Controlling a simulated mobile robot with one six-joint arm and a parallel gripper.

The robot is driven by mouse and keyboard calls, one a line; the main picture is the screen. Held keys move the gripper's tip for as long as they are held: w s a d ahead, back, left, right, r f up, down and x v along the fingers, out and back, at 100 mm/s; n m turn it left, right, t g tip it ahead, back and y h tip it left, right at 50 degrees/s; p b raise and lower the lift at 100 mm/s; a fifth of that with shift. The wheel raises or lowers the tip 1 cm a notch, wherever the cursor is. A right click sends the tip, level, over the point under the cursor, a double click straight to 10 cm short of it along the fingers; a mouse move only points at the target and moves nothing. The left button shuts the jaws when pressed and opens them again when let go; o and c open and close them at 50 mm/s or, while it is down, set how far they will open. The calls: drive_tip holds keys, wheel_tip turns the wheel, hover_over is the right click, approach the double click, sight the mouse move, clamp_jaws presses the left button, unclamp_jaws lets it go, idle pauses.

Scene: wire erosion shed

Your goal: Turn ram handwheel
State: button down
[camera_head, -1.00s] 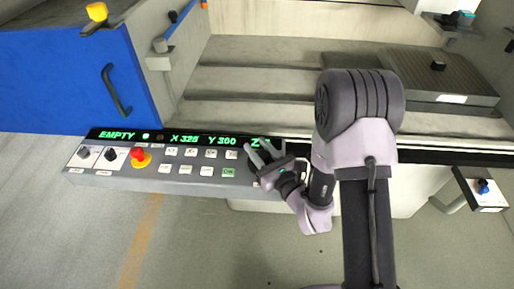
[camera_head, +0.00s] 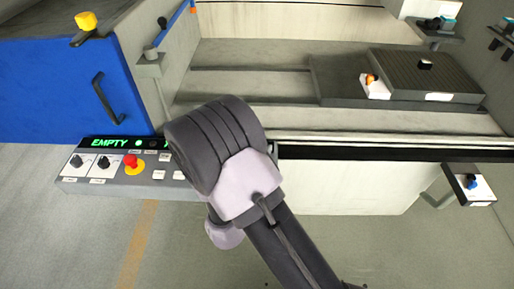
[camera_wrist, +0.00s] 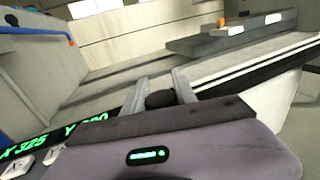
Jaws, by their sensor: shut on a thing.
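My gripper (camera_wrist: 159,79) shows in the wrist view with its two grey fingers on either side of a dark rounded knob (camera_wrist: 160,98), and it is shut on it. The knob appears to be the ram handwheel at the right end of the control panel; its lower part is hidden by my gripper body. In the head view my arm covers the gripper, the handwheel and the right part of the panel (camera_head: 69,183). The display (camera_head: 110,143) shows EMPTY in green there, and X 325 shows in the wrist view.
The panel's left part carries black knobs (camera_head: 103,163) and a red mushroom button (camera_head: 130,160). A blue door (camera_head: 60,90) stands at left. Behind lies the machine bed with a dark block (camera_head: 425,75) and a white piece with an orange knob (camera_head: 374,88).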

drive_tip(key=m+g+h, duration=0.1)
drive_tip(key=m+h+p, duration=0.1)
drive_tip(key=h, duration=0.1)
drive_tip(key=m+g+h+p, duration=0.1)
drive_tip(key=h, duration=0.1)
drive_tip(key=shift+s+d+r+m+g, duration=0.1)
drive_tip(key=shift+s+d+m+g, duration=0.1)
drive_tip(key=shift+d+m+g, duration=0.15)
drive_tip(key=shift+s+d+m+g+h+p, duration=0.15)
drive_tip(key=shift+m+g+h+p, duration=0.45)
drive_tip(key=shift+m+g+h, duration=0.2)
drive_tip(key=shift+s+d+m+g+h+p, duration=0.15)
drive_tip(key=shift+m+g+h+p, duration=0.5)
drive_tip(key=shift+g+h, duration=0.25)
drive_tip(key=c, duration=1)
unclamp_jaws()
drive_tip(key=shift+d, duration=0.1)
drive_tip(key=p+v, duration=0.4)
drive_tip(key=v, duration=1.3)
drive_tip(key=shift+a, duration=0.25)
